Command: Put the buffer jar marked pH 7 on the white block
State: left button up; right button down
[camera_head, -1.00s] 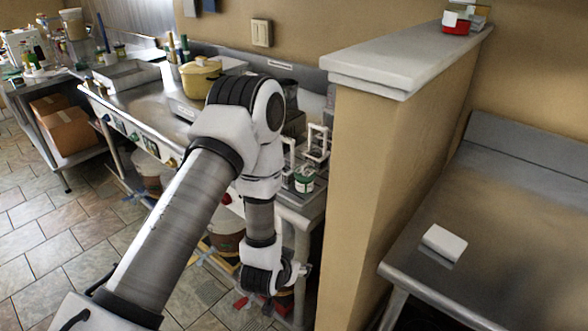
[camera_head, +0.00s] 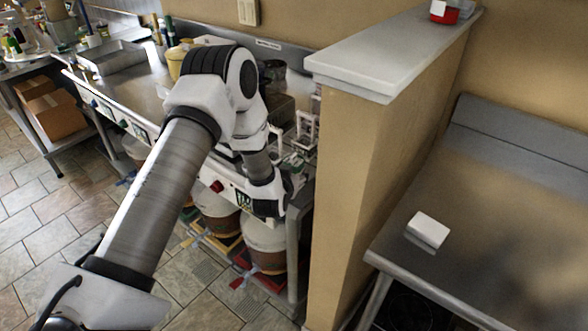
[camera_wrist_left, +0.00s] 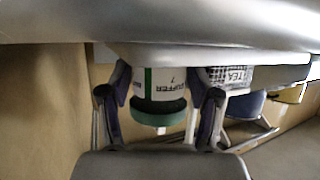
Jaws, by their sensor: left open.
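The buffer jar (camera_wrist_left: 163,82) is white with a dark green lid and shows upside down in the left wrist view, its label reading "BUFFER 7". My left gripper (camera_wrist_left: 160,106) is open, with one finger on each side of the jar. I cannot tell whether the fingers touch it. In the head view my left gripper (camera_head: 291,184) is at the right front end of the steel counter, where my wrist hides much of the jar's surroundings. The white block (camera_head: 428,230) lies on the right steel table (camera_head: 480,215), with nothing on it. My right gripper is not in view.
A tan partition wall (camera_head: 375,165) with a pale ledge (camera_head: 390,55) stands between the counter and the right table. Buckets (camera_head: 265,240) stand under the counter. The right table is clear around the block.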

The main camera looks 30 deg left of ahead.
pick_arm(q)
jog(key=shift+w+f, duration=0.1)
jog(key=shift+s, duration=0.2)
jog(key=c, duration=0.4)
grip_shut()
jog(key=shift+r, duration=0.25)
